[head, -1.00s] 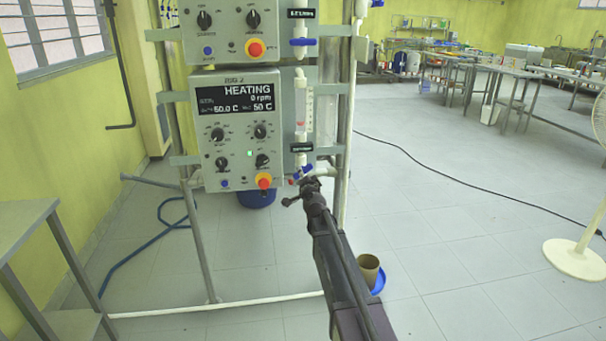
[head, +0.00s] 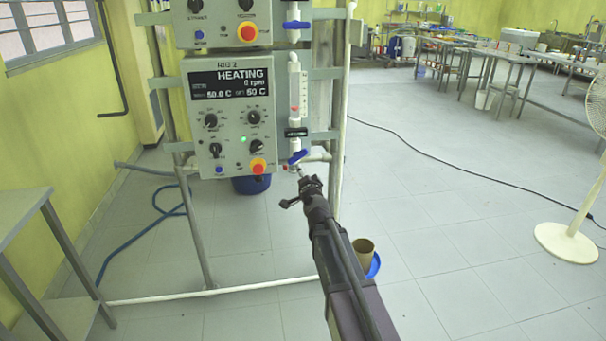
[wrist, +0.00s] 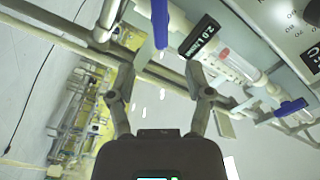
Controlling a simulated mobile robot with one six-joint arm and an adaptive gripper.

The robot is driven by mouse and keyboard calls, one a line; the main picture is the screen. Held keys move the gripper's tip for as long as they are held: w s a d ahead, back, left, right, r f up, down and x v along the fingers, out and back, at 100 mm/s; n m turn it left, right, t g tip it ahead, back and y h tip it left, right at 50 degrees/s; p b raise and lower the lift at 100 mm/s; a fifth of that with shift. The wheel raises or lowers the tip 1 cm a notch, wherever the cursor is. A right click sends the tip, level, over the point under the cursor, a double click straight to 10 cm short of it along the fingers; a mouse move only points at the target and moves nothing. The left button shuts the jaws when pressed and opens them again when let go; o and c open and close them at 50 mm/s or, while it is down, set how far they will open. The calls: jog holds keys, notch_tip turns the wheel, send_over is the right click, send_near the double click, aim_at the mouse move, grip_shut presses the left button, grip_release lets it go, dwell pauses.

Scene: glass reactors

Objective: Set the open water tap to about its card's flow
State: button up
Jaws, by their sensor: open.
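The lower water tap has a blue lever handle (head: 298,157), set at a slant, at the foot of a clear flow tube (head: 295,90) beside the control box marked HEATING. Its black card (head: 296,132) is just above. In the wrist view the card (wrist: 199,37) reads 2.0 L/min, and the blue handle (wrist: 160,22) stands at the top, beyond the gap between my fingers. My gripper (head: 306,183) is just below the tap, apart from it. Its open, empty fingers (wrist: 160,77) show in the wrist view. The float level is too small to read.
An upper blue tap (head: 297,25) lies level above the tube. The control box (head: 229,115) with knobs and a red button is close on the left. A cup (head: 364,250) on a blue dish is on the floor.

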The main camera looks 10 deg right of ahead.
aim_at(298, 158)
jog(key=shift+s, duration=0.25)
jog(key=shift+s, duration=0.6)
jog(key=shift+w, duration=0.1)
dwell(0.5)
jog(key=w, duration=1.3)
jog(key=shift+w, duration=0.25)
